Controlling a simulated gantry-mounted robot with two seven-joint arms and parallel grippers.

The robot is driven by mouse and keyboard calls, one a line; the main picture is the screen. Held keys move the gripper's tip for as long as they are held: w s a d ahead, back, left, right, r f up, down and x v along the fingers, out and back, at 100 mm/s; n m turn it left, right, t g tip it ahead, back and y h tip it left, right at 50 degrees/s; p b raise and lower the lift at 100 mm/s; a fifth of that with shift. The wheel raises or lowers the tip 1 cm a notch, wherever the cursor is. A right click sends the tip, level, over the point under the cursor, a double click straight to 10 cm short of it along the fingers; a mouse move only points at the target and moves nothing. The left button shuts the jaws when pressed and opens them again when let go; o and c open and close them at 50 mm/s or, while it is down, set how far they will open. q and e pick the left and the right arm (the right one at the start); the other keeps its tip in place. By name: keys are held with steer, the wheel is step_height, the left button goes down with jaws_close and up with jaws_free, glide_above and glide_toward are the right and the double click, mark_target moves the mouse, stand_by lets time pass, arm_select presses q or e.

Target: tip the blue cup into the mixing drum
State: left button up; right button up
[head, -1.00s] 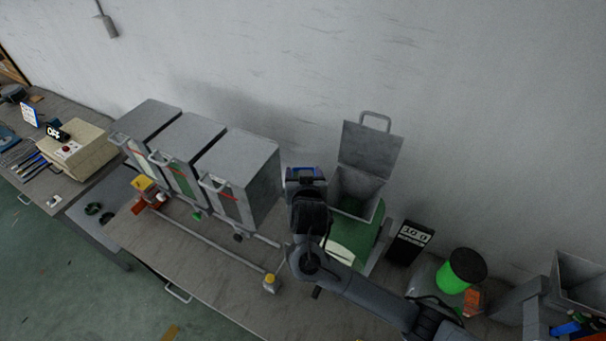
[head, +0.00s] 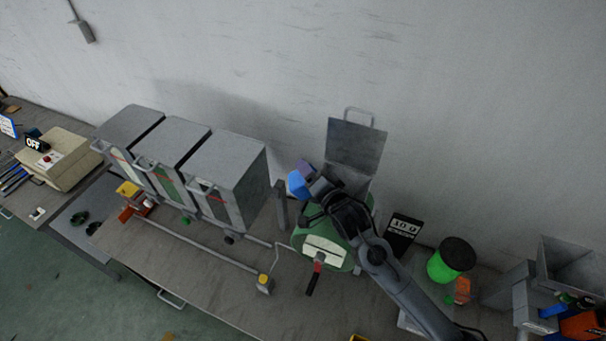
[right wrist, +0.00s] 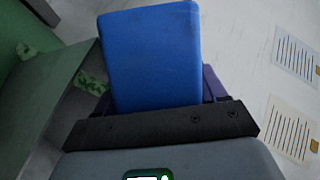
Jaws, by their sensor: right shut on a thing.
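The blue cup (head: 299,185) is in my right gripper (head: 310,181), which is shut on it. The cup is tilted, beside the left side of the open grey hopper (head: 350,180) of the green mixing drum (head: 300,238). In the right wrist view the cup (right wrist: 152,55) fills the middle between my purple fingers (right wrist: 210,83). Its mouth and contents are hidden. A grey-green wall (right wrist: 60,105) with green specks lies left of it; I cannot tell whether this is the drum. My left gripper is not in view.
The hopper's raised lid (head: 357,142) stands behind my right gripper. Grey bins (head: 228,170) are to the left. A black display (head: 402,232) and a green container with a dark top (head: 447,264) are to the right.

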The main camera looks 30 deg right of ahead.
steer(key=d+m, duration=0.1)
steer(key=s+d, duration=0.1)
steer(key=d+m+t, duration=0.1)
steer(key=shift+s+d+r+m, duration=0.15)
steer(key=shift+s+d+m, duration=0.05)
steer(key=shift+s+m, duration=0.1)
steer(key=shift+c, duration=0.5)
steer(key=m+t, duration=0.1)
steer(key=m, duration=0.1)
steer(key=r+m, duration=0.1)
steer(key=m, duration=0.1)
steer(key=d+m+t, duration=0.1)
steer(key=m, duration=0.1)
steer(key=shift+s+d+r+t+y, duration=0.1)
steer(key=shift+s+r+t+y, duration=0.1)
steer(key=shift+t+y, duration=0.1)
steer(key=n, duration=0.2)
steer(key=n+g, duration=0.1)
steer(key=shift+w+a+f+n+y, duration=0.15)
steer(key=shift+a+n+y, duration=0.1)
steer(key=shift+n+y, duration=0.15)
steer(key=shift+a, duration=0.1)
steer(key=n, duration=0.1)
steer(key=n+g, duration=0.1)
steer(key=shift+w+a+f+n+g, duration=0.1)
steer(key=shift+a+f+n+g, duration=0.2)
steer(key=shift+n, duration=0.1)
